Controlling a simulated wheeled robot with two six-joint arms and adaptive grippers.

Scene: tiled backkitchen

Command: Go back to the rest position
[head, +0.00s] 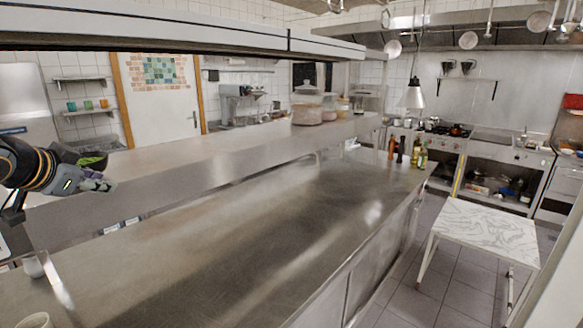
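My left arm comes in at the left edge, and its gripper (98,184) is in front of the raised steel shelf, above the steel counter (250,235). Its fingers are small and partly overlap each other, so I cannot tell whether they are open or shut. I see no clear object in it. My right gripper is not in view.
A dark bowl (92,160) with something green stands behind my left gripper. Bottles (423,158) stand at the counter's far end. The counter's middle is clear. A marble-topped table (485,228) stands right.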

